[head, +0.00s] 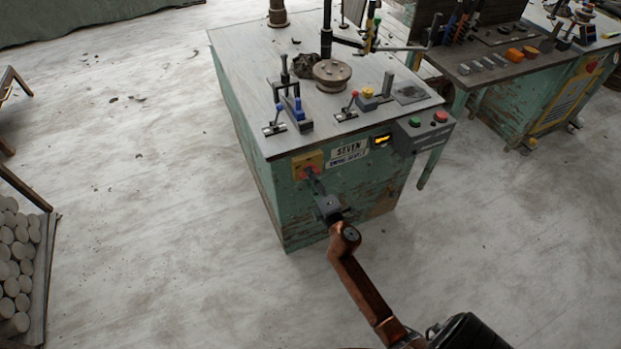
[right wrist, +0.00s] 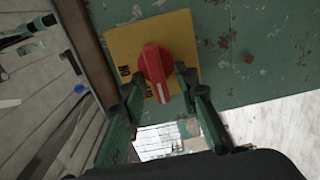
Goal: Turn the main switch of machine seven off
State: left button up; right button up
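Machine seven (head: 285,205) is a worn green cabinet with a grey top and a "SEVEN" label on its front. Its main switch is a red knob (head: 309,172) on a yellow plate (head: 299,164) at the front's upper left. In the right wrist view the red knob (right wrist: 153,62) stands out from the yellow plate (right wrist: 181,32), with small dark lettering beside it. My right gripper (head: 315,186) is at the switch. In its wrist view the gripper (right wrist: 158,83) is open, one finger on each side of the knob; contact is unclear. My left gripper is out of view.
The machine's top holds a round disc (head: 332,73), levers and a yellow button. A control box (head: 424,131) with green and red buttons juts out at right. Another green bench (head: 531,99) stands at the right. Clear pale floor lies around.

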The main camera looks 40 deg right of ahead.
jog(key=v, duration=1.2)
dwell(0.5)
